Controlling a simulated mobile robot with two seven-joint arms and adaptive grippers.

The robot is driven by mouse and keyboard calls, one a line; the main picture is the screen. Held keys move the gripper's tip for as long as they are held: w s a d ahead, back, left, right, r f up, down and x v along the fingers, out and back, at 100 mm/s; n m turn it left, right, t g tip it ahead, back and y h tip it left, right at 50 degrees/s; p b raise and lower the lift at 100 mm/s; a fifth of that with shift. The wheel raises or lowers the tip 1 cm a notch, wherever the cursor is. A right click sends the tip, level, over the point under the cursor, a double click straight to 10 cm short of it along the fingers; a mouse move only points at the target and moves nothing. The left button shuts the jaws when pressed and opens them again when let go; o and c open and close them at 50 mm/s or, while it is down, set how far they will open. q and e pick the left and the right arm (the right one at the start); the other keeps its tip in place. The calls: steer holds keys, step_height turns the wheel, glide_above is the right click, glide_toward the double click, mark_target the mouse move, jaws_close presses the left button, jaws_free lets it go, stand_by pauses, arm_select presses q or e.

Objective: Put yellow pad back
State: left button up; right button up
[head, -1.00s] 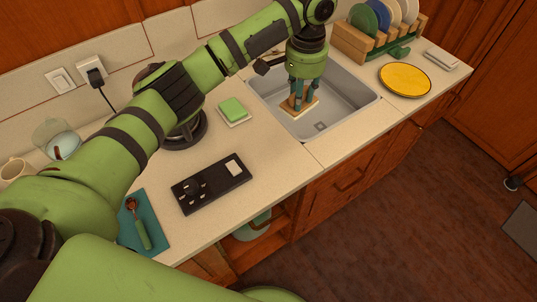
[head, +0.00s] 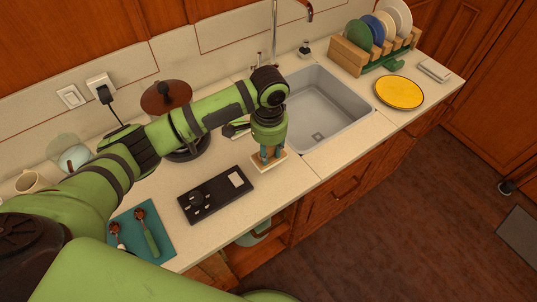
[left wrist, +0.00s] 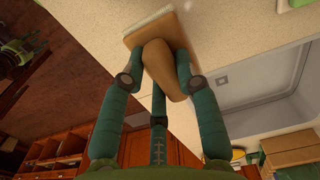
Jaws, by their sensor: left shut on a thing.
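The only clearly yellow thing is a flat round disc with a darker rim (head: 399,92), lying on the counter right of the sink. My left gripper (head: 268,152) is above the counter just left of the sink, far from this disc. It is shut on the brown knob handle of a scrubber (left wrist: 165,66). This scrubber has a tan wooden board and a pale layer beneath; its board also shows in the head view (head: 264,166). I cannot tell whether it touches the counter.
The sink (head: 318,112) is empty. A dish rack (head: 348,57) with several plates stands behind the disc. A black control panel (head: 215,194) and teal mat (head: 157,222) with two utensils lie to the left. A lidded brown pot (head: 166,98) stands behind my arm.

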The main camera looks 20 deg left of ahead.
mark_target(269, 157)
arm_select(q)
step_height(269, 157, down, 3)
steer(key=shift+f+p, duration=0.15)
steer(key=shift+p, duration=0.45)
steer(key=shift+f, duration=0.45)
steer(key=o, duration=1)
steer(key=shift+f, duration=0.15)
step_height(269, 157, up, 12)
steer(key=shift+r+b, duration=0.2)
steer(key=shift+b, duration=0.8)
